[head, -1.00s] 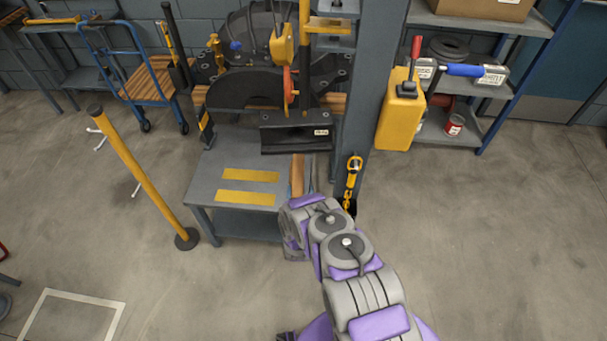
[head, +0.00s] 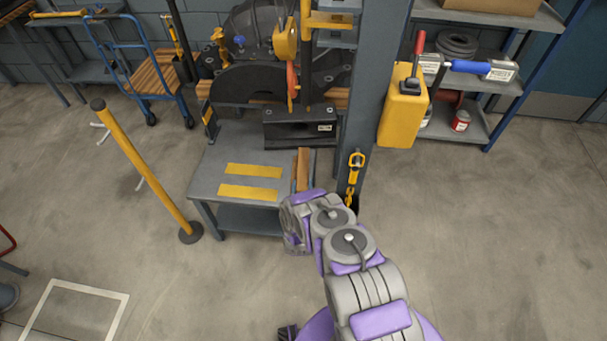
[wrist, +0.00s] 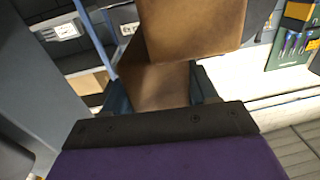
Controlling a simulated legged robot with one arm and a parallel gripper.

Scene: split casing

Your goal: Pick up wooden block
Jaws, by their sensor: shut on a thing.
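The wooden block (head: 303,168) is long and brown. In the head view it shows at the right end of the grey work table, just beyond my wrist, with its near end hidden by my arm. In the wrist view the block (wrist: 192,28) fills the top middle, and a brown part of it reaches down between my two dark blue fingers. My gripper (wrist: 160,88) is shut on the block. In the head view my fingers are mostly hidden. I cannot tell whether the block touches the table.
The grey table (head: 215,172) has two yellow strips and stands before a large dark machine (head: 250,85). A grey post (head: 368,90) with a yellow hook (head: 354,175) stands close right of the block. A yellow pole (head: 140,165) stands left. The floor nearby is clear.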

